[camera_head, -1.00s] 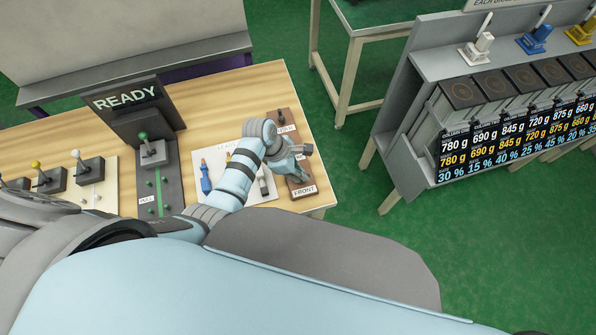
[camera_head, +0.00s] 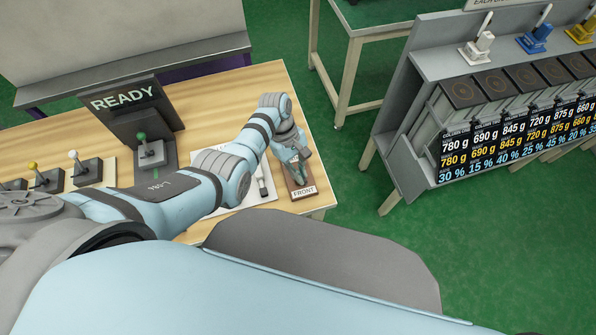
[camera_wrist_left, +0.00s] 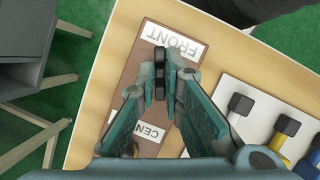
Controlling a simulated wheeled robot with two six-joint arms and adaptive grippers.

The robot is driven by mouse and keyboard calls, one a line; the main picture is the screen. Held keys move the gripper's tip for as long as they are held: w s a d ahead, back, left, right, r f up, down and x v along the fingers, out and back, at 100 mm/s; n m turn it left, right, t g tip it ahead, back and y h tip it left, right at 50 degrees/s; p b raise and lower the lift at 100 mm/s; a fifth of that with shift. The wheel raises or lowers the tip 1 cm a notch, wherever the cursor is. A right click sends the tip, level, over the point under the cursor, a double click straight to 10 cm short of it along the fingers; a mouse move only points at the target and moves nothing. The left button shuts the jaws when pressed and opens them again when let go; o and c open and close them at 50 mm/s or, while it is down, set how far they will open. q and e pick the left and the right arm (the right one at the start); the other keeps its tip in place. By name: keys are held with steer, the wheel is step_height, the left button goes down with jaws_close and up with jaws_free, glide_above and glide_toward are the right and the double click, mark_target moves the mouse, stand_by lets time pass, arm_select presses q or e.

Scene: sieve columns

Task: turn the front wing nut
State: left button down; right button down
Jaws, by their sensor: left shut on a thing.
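A brown board (camera_head: 311,180) lies at the right end of the wooden table, with a white FRONT label (camera_head: 304,192) at its near end. The board also shows in the left wrist view (camera_wrist_left: 132,60), with the FRONT label (camera_wrist_left: 176,42) beyond my fingertips and a partly covered CEN... label (camera_wrist_left: 151,131) behind them. My left gripper (camera_head: 299,177) points down over the board beside the FRONT label. My right gripper is out of view.
Levers stand on the table's left, near a READY sign (camera_head: 124,97). A grey rack (camera_head: 402,130) stands across a green floor gap.

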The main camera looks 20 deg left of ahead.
arm_select(q)
steer(key=shift+s+f+m+g+y+b, duration=0.1)
steer(key=shift+m+g+y+b, duration=0.25)
steer(key=shift+m, duration=0.6)
steer(key=shift+f+m+g+y+b, duration=0.15)
steer(key=shift+m+g+b, duration=0.2)
steer(key=shift+m, duration=0.6)
steer(key=shift+r, duration=0.1)
steer(key=c, duration=1.7)
jaws_free()
steer(key=shift+d, duration=0.1)
steer(key=shift+r, duration=0.1)
steer(key=v, duration=1.2)
steer(key=shift+s+r, duration=0.1)
